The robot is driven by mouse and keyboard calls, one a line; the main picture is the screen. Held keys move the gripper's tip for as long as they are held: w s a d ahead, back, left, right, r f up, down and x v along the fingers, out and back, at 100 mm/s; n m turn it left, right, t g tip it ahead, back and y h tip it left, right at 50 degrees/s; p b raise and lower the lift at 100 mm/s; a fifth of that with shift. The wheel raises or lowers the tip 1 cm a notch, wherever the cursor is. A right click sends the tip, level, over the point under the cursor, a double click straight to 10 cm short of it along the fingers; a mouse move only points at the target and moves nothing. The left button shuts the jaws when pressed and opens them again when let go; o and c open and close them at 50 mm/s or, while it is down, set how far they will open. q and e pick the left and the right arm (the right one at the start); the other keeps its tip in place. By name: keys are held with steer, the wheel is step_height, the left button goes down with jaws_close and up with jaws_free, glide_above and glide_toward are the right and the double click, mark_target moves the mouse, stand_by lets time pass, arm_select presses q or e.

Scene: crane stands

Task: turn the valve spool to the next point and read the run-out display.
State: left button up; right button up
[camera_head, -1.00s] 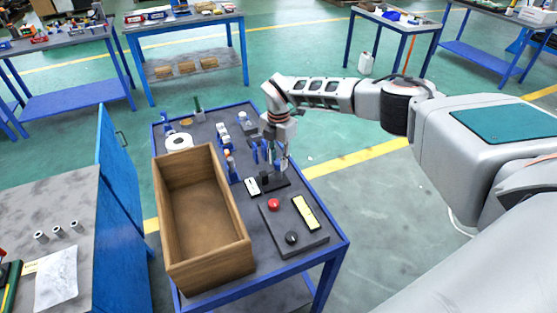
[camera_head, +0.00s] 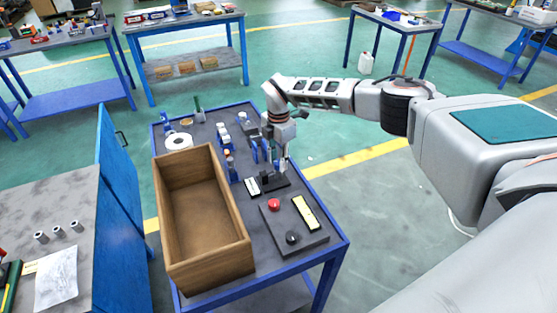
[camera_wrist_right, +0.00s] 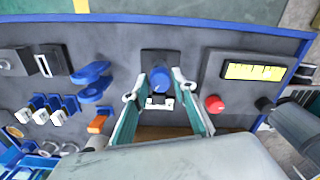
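The blue valve spool (camera_wrist_right: 161,77) stands upright in a dark stand (camera_wrist_right: 177,60) in the right wrist view. My right gripper (camera_wrist_right: 159,92) is open, its two fingers apart with the spool between their tips in this view. I see a gap on each side of it. In the head view my right gripper (camera_head: 284,165) points down at the stand, which it partly hides. The display (camera_wrist_right: 253,71) is a lit yellow panel, with a red button (camera_wrist_right: 214,104) beside it. Its characters are too small to read. My left gripper is not in view.
An open wooden box (camera_head: 203,215) takes up the left front of the blue-framed table (camera_head: 335,243). Blue clamps (camera_wrist_right: 92,82) and small blocks stand beside the stand. A black knob (camera_head: 292,238) shares the display's panel. Open floor lies right of the table.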

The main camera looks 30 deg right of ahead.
steer(key=shift+o, duration=0.6)
step_height(320, 180, up, 12)
stand_by(0.5)
